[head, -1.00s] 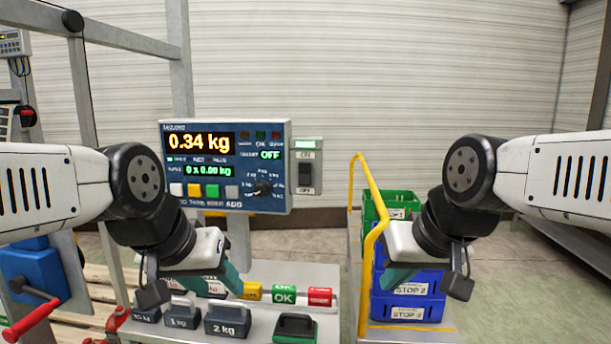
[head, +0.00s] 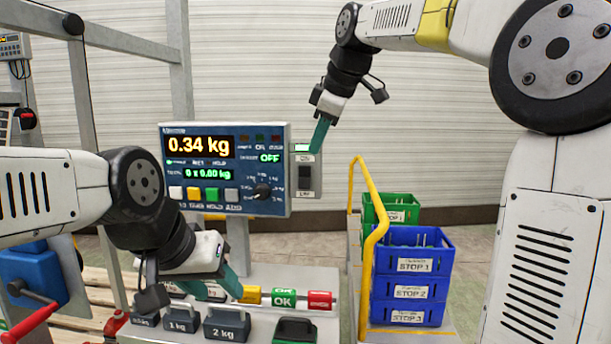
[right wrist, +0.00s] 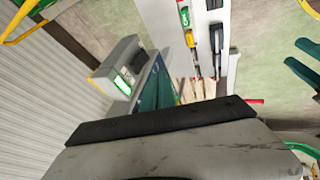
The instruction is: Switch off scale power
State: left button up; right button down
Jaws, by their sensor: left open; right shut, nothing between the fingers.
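The scale's display panel (head: 225,205) is lit and reads 0.34 kg. On its right side is a grey power switch box (head: 318,180) with a lit green lamp on top, a dark rocker (head: 305,176) and labels above and below it. My right gripper (head: 320,138) is shut and empty, its teal fingers pointing down just above and in front of the box's upper right. My left gripper (head: 233,285) is open and empty, low over the bench by the weights.
Weights (head: 227,324) and green OK and red blocks (head: 284,298) stand on the bench below the panel. A yellow rail (head: 371,240) and stacked blue crates (head: 408,287) are at the right. A red-handled crank (head: 32,318) is at lower left.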

dwell(0.3)
send_near(302, 184)
notch_tip(302, 184, down, 4)
jog(key=s+a, duration=0.2)
jog(key=shift+w+d+f, duration=0.1)
jog(key=shift+w+f, duration=0.1)
jog(key=shift+w, duration=0.5)
jog(key=shift+w+a+f, duration=0.1)
jog(key=shift+w+f, duration=0.15)
jog(key=shift+w, duration=0.45)
jog(key=shift+w+d+f, duration=0.1)
jog(key=shift+w+f, duration=0.1)
jog(key=shift+w, duration=0.55)
jog(key=shift+w+f, duration=0.2)
jog(key=shift+w, duration=0.05)
jog(key=shift+r, duration=0.15)
